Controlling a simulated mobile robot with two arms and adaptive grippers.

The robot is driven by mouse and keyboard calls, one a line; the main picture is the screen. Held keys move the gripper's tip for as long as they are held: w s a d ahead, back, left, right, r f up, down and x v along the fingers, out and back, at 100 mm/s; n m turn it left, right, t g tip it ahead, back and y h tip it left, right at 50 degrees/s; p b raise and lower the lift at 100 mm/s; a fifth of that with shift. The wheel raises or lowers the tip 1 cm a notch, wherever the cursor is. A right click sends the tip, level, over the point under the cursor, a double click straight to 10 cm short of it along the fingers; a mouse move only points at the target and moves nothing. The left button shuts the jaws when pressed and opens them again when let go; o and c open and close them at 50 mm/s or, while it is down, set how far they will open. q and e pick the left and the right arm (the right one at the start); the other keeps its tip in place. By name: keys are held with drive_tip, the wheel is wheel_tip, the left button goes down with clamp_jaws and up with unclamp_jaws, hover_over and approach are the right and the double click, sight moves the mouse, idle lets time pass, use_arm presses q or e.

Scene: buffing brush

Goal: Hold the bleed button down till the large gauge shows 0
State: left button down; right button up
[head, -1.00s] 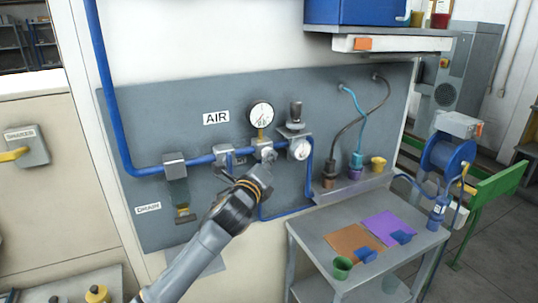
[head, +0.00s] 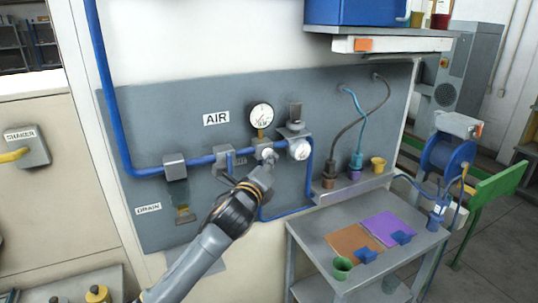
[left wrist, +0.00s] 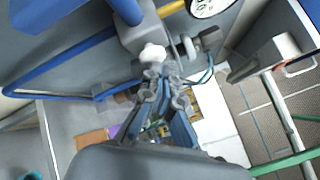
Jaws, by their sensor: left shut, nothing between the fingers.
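The large gauge (head: 261,115) is a round white dial above the blue air pipe, and part of it shows at the top of the left wrist view (left wrist: 207,4). Its needle is too small to read surely. The bleed button looks to be the pale round knob (head: 266,153) on the fitting below it, and it shows as a white knob in the left wrist view (left wrist: 152,53). My left gripper (head: 269,165) is shut and empty, its fingertips (left wrist: 161,74) right by this knob. I cannot tell whether they touch or press it. My right gripper is out of view.
A smaller gauge (head: 299,150) and a dark regulator knob (head: 295,112) sit just right of the fitting. A grey bench (head: 310,239) with coloured mats and cups stands at lower right. A drain valve (head: 184,215) hangs at left.

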use_arm(q)
drive_tip(key=shift+s+d, duration=0.3)
drive_tip(key=shift+s, duration=0.25)
drive_tip(key=s+d, duration=0.1)
drive_tip(key=s, duration=0.1)
drive_tip(key=s+d+p, duration=0.1)
drive_tip(key=s, duration=0.1)
drive_tip(key=shift+s+d+p, duration=0.2)
drive_tip(key=shift+p, duration=0.1)
